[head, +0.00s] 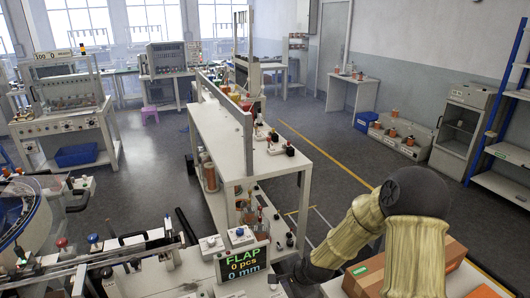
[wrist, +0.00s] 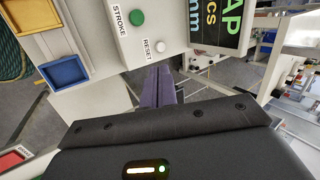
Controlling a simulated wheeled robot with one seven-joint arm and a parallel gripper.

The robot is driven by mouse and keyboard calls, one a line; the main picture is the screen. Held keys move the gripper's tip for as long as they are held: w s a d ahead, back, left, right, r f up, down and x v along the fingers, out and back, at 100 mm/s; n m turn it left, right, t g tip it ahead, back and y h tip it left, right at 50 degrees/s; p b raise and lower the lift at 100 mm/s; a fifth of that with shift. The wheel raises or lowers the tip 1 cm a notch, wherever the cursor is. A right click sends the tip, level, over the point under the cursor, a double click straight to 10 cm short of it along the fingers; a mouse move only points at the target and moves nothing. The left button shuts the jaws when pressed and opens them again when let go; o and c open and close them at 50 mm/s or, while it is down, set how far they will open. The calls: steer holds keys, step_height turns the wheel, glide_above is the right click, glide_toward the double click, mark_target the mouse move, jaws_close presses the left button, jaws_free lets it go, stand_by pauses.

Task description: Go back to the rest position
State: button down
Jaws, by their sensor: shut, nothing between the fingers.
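My gripper (wrist: 160,85) shows in the wrist view as two dark purple fingers side by side, shut with nothing between them. It is over the area below the button panel (wrist: 158,25) of a machine, and I see no contact. In the head view, my arm in its beige sleeve (head: 350,235) reaches in from the right and bends down to the left. I cannot make out the fingers there.
A black display (head: 243,263) reading FLAP, 0 pcs, 0 mm stands near. The panel has a green STROKE button (wrist: 137,18) and a white RESET button (wrist: 160,46). A blue bin (wrist: 62,72) is at left. A cardboard box (head: 455,257) lies near my arm. Open floor lies beyond.

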steer(key=s+d+r+n+g+h, duration=0.1)
steer(key=s+d+r+n, duration=0.3)
steer(key=s, duration=0.5)
steer(key=s+d+r+n+g+h, duration=0.1)
steer(key=s+d+r+n, duration=0.3)
steer(key=s+r+n, duration=0.4)
steer(key=shift+s+d+r+g+h, duration=0.4)
steer(key=shift+s+r+h, duration=0.25)
steer(key=shift+s+h, duration=0.15)
steer(key=c, duration=2.1)
jaws_free()
